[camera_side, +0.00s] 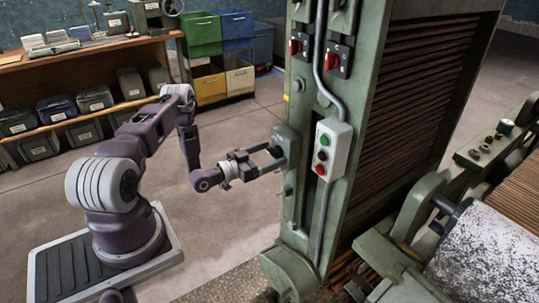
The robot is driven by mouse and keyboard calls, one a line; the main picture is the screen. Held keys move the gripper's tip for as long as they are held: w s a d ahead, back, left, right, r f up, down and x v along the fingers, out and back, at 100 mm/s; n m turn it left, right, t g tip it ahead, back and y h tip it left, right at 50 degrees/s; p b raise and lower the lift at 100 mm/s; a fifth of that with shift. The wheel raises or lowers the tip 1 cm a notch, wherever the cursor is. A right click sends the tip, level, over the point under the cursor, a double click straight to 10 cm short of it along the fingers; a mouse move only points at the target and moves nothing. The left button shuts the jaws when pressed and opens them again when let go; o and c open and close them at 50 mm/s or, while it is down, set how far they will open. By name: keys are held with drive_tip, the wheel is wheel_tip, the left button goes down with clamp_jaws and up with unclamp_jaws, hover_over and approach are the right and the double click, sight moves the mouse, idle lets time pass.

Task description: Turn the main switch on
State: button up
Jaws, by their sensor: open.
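My gripper (276,158) is open, pointing right at the left face of a green machine column (298,112). Its fingertips are close to a small green switch box (284,139) on that face; I cannot tell whether they touch it. The fingers partly cover this box, and its handle position cannot be made out. Two red rotary switches, a left one (299,43) and a right one (332,60), sit higher on the column's front. A grey button box (333,148) with green, black and red buttons is right of my gripper. No label shows which is the main switch.
A grey conduit (319,62) runs down the column into the button box. A large pale roller (490,262) and green machine frame fill the lower right. Shelves with bins (58,108) and coloured crates (202,36) stand behind.

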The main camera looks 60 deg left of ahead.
drive_tip(key=c, duration=1.4)
drive_tip(key=shift+m, duration=0.4)
drive_tip(key=m, duration=0.3)
drive_tip(key=shift+d+m, duration=0.15)
drive_tip(key=shift+m, duration=0.25)
drive_tip(key=m, duration=0.4)
drive_tip(key=shift+f, duration=0.15)
drive_tip(key=m, duration=0.5)
drive_tip(key=shift+d, duration=0.1)
drive_tip(key=m, duration=0.4)
drive_tip(key=shift+f, duration=0.15)
drive_tip(key=shift+m, duration=0.3)
